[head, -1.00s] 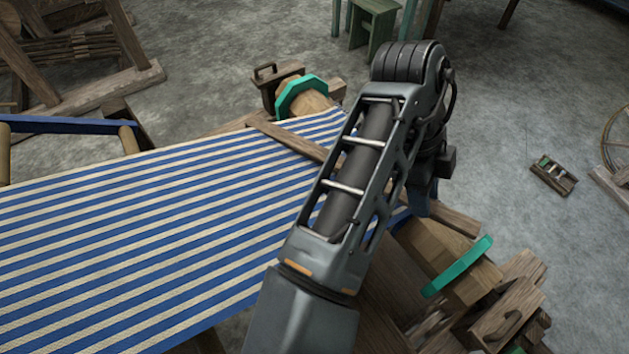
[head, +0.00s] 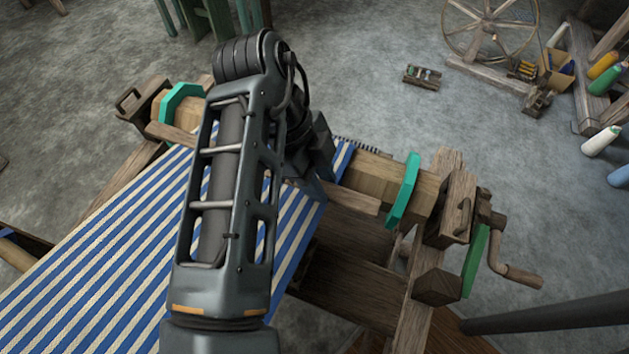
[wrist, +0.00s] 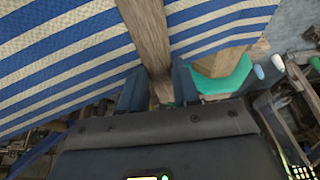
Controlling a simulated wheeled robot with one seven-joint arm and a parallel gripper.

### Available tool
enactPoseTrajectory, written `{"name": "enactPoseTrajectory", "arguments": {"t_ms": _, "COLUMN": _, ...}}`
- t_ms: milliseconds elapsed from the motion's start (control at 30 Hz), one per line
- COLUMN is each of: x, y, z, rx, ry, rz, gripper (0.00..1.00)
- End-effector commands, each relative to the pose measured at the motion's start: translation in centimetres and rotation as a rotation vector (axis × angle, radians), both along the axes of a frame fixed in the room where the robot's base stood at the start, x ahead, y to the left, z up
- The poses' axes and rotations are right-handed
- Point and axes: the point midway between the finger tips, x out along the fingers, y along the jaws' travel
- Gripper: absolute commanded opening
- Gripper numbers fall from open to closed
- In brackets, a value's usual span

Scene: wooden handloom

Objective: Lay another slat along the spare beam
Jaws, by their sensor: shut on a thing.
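My gripper (wrist: 158,88) is shut on a long brown wooden slat (wrist: 145,30), with one dark finger on each side of it. In the head view the slat (head: 354,198) lies across the striped cloth, roughly lengthwise beside the beam, and sticks out on both sides of my arm. The pale wooden beam (head: 374,170) has a teal flange (head: 404,190) near its right end and another at its left end. The blue-and-cream cloth (head: 110,245) runs up to the beam. My arm hides the slat's middle; whether the slat touches the beam is unclear.
A wooden crank handle (head: 513,275) sticks out at the loom's right end. A dark wooden block (head: 143,98) stands by the left end. A spinning wheel (head: 490,25), a small tool (head: 422,76) and thread cones (head: 602,140) are on the floor behind. Grey floor between them is clear.

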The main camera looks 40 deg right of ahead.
Motion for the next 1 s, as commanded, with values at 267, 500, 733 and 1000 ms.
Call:
{"name": "enactPoseTrajectory", "arguments": {"t_ms": 267, "x": 0.7, "y": -1.8, "z": -0.7, "rx": -0.001, "ry": 0.001, "rz": -0.002, "gripper": 0.0}}
{"name": "enactPoseTrajectory", "arguments": {"t_ms": 500, "x": 1.3, "y": -3.3, "z": -1.4, "rx": 0.0, "ry": 0.001, "rz": 0.0, "gripper": 0.0}}
{"name": "enactPoseTrajectory", "arguments": {"t_ms": 733, "x": 1.9, "y": -4.8, "z": -2.0, "rx": -0.001, "ry": 0.001, "rz": -0.002, "gripper": 0.0}}
{"name": "enactPoseTrajectory", "arguments": {"t_ms": 1000, "x": 2.7, "y": -6.5, "z": -2.6, "rx": 0.001, "ry": 0.0, "rz": -0.001, "gripper": 0.0}}
